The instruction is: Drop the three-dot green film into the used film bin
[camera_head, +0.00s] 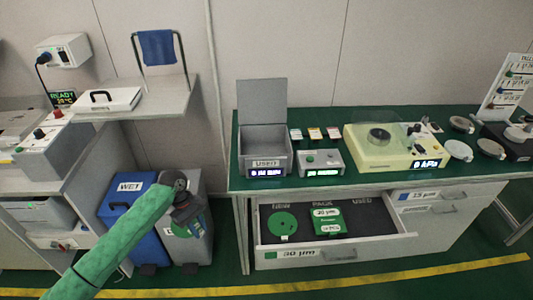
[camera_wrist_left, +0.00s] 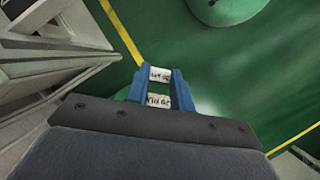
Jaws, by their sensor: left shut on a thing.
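My left gripper (camera_head: 190,212) hangs in front of the grey floor bin, left of the bench. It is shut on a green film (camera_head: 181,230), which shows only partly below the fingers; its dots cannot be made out. My right gripper is not in view.
An open drawer (camera_head: 345,252) juts out under the bench, holding a green disc (camera_head: 283,224) and a green pack (camera_head: 328,222). A grey control box (camera_head: 320,162) stands right of the used film bin. A blue WET bin (camera_head: 131,215) and a grey bin (camera_head: 198,252) stand on the floor.

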